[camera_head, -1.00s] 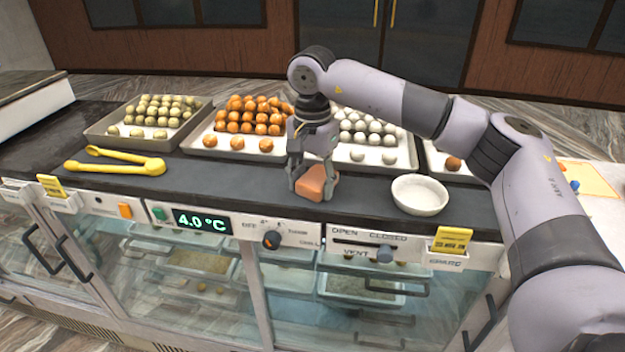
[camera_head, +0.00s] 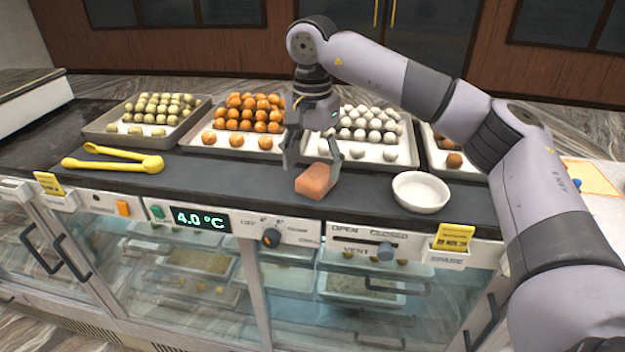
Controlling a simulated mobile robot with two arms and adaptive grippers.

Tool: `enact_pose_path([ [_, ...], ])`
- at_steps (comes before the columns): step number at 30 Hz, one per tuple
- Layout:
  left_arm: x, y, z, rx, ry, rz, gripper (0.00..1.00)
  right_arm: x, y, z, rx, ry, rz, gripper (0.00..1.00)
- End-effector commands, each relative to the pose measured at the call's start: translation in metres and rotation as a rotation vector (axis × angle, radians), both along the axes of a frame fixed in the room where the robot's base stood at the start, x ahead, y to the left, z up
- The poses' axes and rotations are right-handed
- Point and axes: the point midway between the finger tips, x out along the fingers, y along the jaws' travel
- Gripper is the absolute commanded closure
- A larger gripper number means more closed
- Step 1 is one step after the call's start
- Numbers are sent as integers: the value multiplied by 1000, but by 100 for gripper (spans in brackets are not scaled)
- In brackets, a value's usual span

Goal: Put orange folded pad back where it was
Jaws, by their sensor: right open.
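The orange folded pad (camera_head: 314,181) lies on the dark counter top near its front edge, left of the white bowl. My right gripper (camera_head: 312,165) is open just above and behind the pad. Its fingers are spread wide, and the right finger comes down close beside the pad's far right end; I cannot tell whether it touches. My left gripper is not in view.
A white bowl (camera_head: 420,191) stands right of the pad. Yellow tongs (camera_head: 113,162) lie at the left. Trays of green, orange and white sweets line the back, including the white-sweets tray (camera_head: 402,160). Below is the glass-fronted cooler with knobs and a display (camera_head: 201,219).

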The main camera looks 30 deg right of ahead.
Motion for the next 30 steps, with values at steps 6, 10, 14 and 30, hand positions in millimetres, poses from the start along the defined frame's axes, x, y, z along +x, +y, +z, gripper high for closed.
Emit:
enact_pose_path([
  [6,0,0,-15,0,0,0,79,1,1,48,1,-4,0,31],
  [10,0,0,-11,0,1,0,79,0,0,71,-1,-3,0,31],
  [14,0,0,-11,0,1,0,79,0,0,80,-1,-1,0,31],
  [30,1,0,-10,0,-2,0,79,1,3,81,9,-1,3,31],
])
